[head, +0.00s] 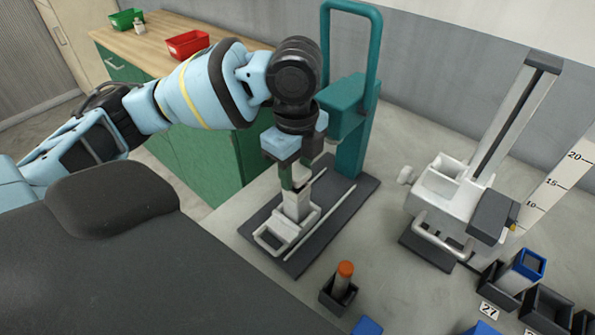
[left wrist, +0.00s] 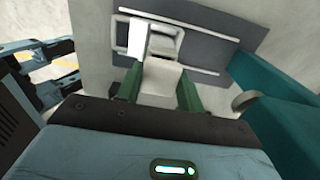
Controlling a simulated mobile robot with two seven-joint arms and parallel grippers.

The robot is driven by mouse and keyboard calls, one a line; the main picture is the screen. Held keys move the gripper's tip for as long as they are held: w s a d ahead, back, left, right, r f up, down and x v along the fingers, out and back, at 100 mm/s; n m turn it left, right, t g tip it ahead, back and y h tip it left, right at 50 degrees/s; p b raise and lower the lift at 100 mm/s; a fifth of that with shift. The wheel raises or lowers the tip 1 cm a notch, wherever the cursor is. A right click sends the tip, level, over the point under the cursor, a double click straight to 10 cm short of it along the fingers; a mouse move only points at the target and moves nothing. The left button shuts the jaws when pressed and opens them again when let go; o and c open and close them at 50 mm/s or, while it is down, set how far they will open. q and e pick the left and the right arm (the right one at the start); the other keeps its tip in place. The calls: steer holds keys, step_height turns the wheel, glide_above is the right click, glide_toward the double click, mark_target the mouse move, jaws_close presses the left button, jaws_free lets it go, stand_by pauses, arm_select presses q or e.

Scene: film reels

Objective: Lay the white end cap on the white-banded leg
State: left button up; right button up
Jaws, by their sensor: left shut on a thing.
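My left gripper (head: 300,182) points down over the dark base plate (head: 345,207) of a teal stand. Its green fingers are shut on a pale white block (head: 296,206), which also shows between the fingers (left wrist: 159,92) in the left wrist view (left wrist: 160,80). I cannot tell for sure whether this block is the white end cap. A white open frame (head: 262,240) lies at the block's lower end, over the plate; whether they are joined is unclear. I cannot pick out a white-banded leg. My right gripper is not in view.
The teal stand (head: 350,130) rises close behind the gripper. An orange-topped piece (head: 345,269) stands in a dark holder in front. A white device with a tall column (head: 515,115) stands right, near several bins. A red bin (head: 188,44) is on the wooden counter.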

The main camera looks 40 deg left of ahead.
mark_target(296, 171)
arm_select(q)
steer(key=shift+f, duration=0.5)
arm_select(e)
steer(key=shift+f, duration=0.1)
arm_select(q)
steer(key=shift+f, duration=0.15)
steer(key=o, duration=0.9)
steer(key=shift+o, duration=0.2)
steer(key=shift+r, duration=0.35)
step_height(296, 171, up, 12)
steer(key=p, duration=0.2)
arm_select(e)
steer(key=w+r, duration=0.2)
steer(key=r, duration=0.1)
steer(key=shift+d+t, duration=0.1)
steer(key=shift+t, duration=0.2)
